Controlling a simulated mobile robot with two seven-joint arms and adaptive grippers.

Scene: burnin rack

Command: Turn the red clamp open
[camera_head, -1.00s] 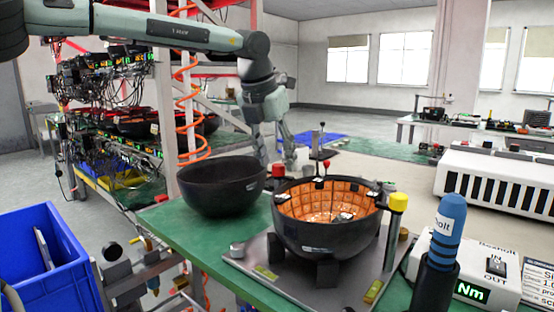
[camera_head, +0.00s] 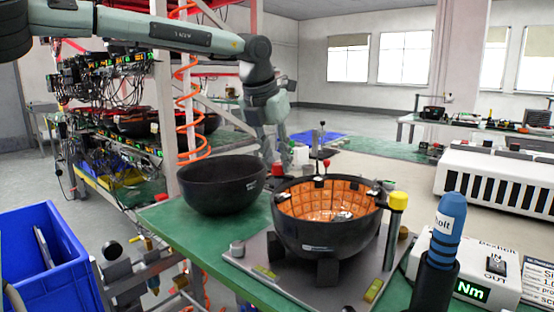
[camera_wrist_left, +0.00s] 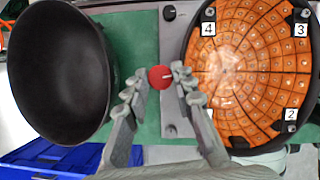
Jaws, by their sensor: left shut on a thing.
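The red clamp's knob (camera_head: 278,169) stands at the back left rim of the black bowl with the orange tiled inside (camera_head: 312,243), which sits on a grey plate (camera_head: 262,250). In the left wrist view the round red knob (camera_wrist_left: 158,77) lies between my fingertips, left of the tiled bowl (camera_wrist_left: 194,35). My left gripper (camera_head: 280,158) reaches down from behind and is shut on the red knob. The clamp's lower part is hidden in both views. My right gripper is not in view.
An empty black bowl (camera_head: 220,185) stands close to the left on the green table (camera_head: 185,235). A yellow-topped post (camera_head: 398,202) is at the right rim. A blue-handled tool (camera_head: 447,230) and a meter box (camera_head: 495,262) stand front right. A blue bin (camera_head: 45,255) is at left.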

